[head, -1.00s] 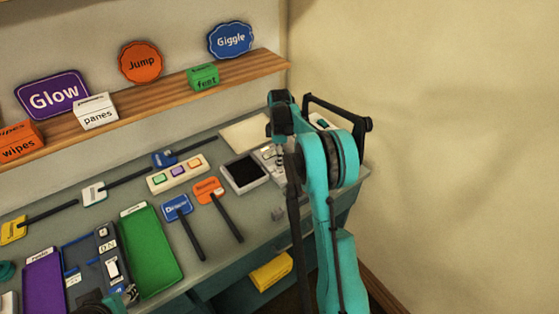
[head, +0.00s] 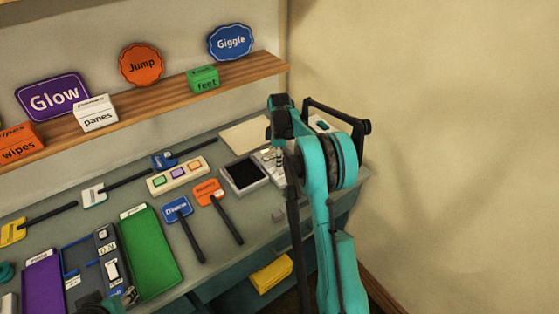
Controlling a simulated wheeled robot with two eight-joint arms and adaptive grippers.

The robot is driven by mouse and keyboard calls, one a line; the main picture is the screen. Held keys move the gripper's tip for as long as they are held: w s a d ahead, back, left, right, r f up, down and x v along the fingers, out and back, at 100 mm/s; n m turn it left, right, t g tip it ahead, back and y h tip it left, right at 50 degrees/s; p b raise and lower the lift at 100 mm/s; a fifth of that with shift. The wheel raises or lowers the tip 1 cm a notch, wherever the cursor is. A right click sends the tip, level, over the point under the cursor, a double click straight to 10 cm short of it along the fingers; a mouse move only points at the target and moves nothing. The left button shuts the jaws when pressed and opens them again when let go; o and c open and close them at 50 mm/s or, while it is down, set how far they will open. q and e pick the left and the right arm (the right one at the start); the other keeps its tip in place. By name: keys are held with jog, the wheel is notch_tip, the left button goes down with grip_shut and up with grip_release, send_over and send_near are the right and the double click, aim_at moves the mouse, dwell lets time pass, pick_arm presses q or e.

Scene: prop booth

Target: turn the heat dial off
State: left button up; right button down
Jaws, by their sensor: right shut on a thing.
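A grey-white device with a dark square window (head: 243,173) stands at the right end of the bench in the head view. My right gripper (head: 276,160) points down at the control panel on the device's right side. It is shut on a small part there, which looks to be the heat dial. The fingers and my arm hide the dial, so its setting cannot be read. My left gripper (head: 122,299) shows only in part at the bottom left, over the bench's front. Its fingers are too small and cut off to tell their state.
Blue and orange paddle signs (head: 208,191) lie left of the device. A cream strip with coloured buttons (head: 177,174) lies behind them. A green tray (head: 150,250) and a purple tray (head: 43,283) flank a dark switch unit (head: 104,240). A wooden shelf (head: 150,104) runs above.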

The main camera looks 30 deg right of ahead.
jog(key=m, duration=0.4)
jog(key=shift+m+p, duration=0.3)
jog(key=shift+m, duration=0.1)
jog(key=m, duration=0.9)
jog(key=shift+m+p, duration=0.35)
jog(key=shift+m, duration=2.35)
jog(key=c, duration=1.3)
grip_release()
jog(key=shift+o, duration=0.2)
